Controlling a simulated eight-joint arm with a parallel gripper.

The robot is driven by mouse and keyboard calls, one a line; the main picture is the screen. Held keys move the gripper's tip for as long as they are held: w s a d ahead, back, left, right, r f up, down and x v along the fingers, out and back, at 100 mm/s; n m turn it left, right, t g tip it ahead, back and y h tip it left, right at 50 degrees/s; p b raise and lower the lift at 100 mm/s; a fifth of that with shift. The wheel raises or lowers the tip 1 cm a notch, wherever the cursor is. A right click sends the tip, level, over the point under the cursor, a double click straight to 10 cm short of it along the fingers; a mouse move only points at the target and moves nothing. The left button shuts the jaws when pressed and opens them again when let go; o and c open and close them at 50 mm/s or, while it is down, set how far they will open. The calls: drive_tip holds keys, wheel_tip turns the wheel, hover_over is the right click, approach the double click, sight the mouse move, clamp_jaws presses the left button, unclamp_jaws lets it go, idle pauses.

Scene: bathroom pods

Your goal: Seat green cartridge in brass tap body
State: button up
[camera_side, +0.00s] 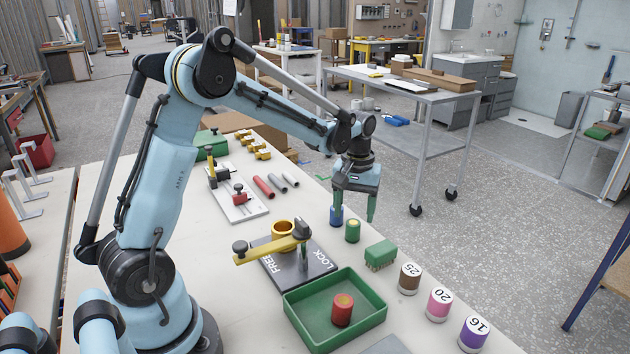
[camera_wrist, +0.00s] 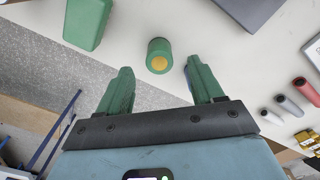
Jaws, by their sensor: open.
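The green cartridge (camera_side: 352,231) stands upright on the pale bench. In the wrist view the green cartridge (camera_wrist: 159,56) shows an orange-yellow end and lies just beyond the gap between the fingertips. My gripper (camera_side: 355,213) points down, open and empty, close to the green and blue cartridges; the fingers (camera_wrist: 160,74) are apart in the wrist view. The brass tap body (camera_side: 283,230) is a ring on a dark plate (camera_side: 318,262) marked FREE and LOCK. I cannot see inside the ring clearly.
A blue cartridge (camera_side: 337,217) stands close behind the green one. A green tray (camera_side: 370,312) holds a red cartridge (camera_side: 342,309). A green block (camera_side: 380,255) and numbered brown, pink and purple cylinders line the right edge. A vise-like fixture (camera_side: 238,204) and coloured rods lie further back.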

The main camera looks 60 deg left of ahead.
sight(353, 223)
drive_tip(key=shift+f, duration=1.55)
drive_tip(key=c, duration=1.1)
drive_tip(key=shift+c, duration=0.2)
drive_tip(key=shift+r, duration=0.1)
